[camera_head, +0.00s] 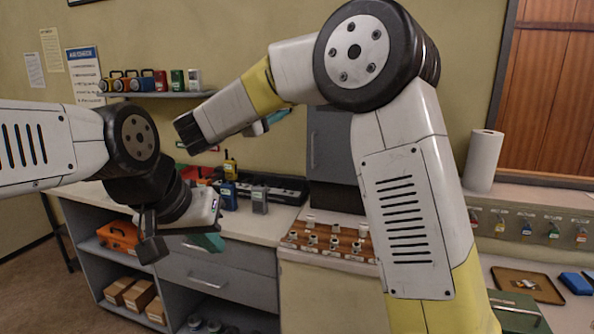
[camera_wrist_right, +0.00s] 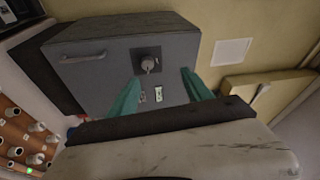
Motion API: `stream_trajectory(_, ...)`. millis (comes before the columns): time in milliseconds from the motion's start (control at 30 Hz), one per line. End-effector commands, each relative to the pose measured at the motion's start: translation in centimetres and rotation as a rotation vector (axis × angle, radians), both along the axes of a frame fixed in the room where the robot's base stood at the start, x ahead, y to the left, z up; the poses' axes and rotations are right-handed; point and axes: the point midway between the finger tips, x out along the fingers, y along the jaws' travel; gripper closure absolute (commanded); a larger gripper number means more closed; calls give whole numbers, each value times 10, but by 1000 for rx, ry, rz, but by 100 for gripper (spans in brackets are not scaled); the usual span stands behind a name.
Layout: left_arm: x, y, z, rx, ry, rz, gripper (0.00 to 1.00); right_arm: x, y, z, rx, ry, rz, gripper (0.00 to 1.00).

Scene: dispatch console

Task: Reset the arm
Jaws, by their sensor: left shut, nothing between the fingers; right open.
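My two arms fill much of the head view. My left gripper (camera_head: 207,241) hangs in front of the counter's drawers, its teal fingers shut and empty. My right arm rises large in the middle and bends left, hiding part of the room behind it. My right gripper (camera_head: 268,122) is partly hidden behind its own forearm, near the back wall. In the right wrist view its teal fingers (camera_wrist_right: 160,88) are spread with nothing between them. They point at a grey cabinet (camera_wrist_right: 110,75) with a small knob (camera_wrist_right: 148,64); whether they touch it I cannot tell.
A wooden rack (camera_head: 330,240) with several small pieces stands on the middle counter. Radios (camera_head: 229,190) stand on the left counter (camera_head: 270,225), below a wall shelf (camera_head: 160,95). A paper roll (camera_head: 484,160), a brown tray (camera_head: 527,284) and a blue item (camera_head: 576,283) are at right.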

Motion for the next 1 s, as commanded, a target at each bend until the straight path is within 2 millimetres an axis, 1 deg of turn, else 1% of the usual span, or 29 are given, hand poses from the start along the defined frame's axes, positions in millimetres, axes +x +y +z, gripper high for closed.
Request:
stream_trajectory(33, 0, 0, 0, 0, 0, 0, 100, 3, -4, 6, -6, -3, 18, 42)
stream_trajectory(200, 0, 0, 0, 0, 0, 0, 100, 13, -11, 25, -48, -1, 130, 42)
stream_trajectory(367, 0, 0, 0, 0, 0, 0, 100, 19, -17, 46, -125, 13, 275, 42)
stream_trajectory(467, 0, 0, 0, 0, 0, 0, 100, 16, -23, 59, -203, 35, 389, 42)
stream_trajectory(533, 0, 0, 0, 0, 0, 0, 100, 8, -27, 64, -279, 67, 486, 42)
stream_trajectory(600, 0, 0, 0, 0, 0, 0, 100, -6, -33, 62, -377, 119, 589, 42)
stream_trajectory(667, 0, 0, 0, 0, 0, 0, 100, -22, -39, 53, -462, 177, 675, 42)
stream_trajectory(767, 0, 0, 0, 0, 0, 0, 100, -57, -53, 25, -607, 303, 804, 42)
stream_trajectory(867, 0, 0, 0, 0, 0, 0, 100, -101, -74, -16, -743, 460, 917, 42)
stream_trajectory(900, 0, 0, 0, 0, 0, 0, 100, -121, -85, -36, -792, 532, 958, 42)
stream_trajectory(967, 0, 0, 0, 0, 0, 0, 100, -153, -102, -66, -857, 644, 1014, 42)
stream_trajectory(1000, 0, 0, 0, 0, 0, 0, 100, -174, -114, -86, -892, 717, 1047, 42)
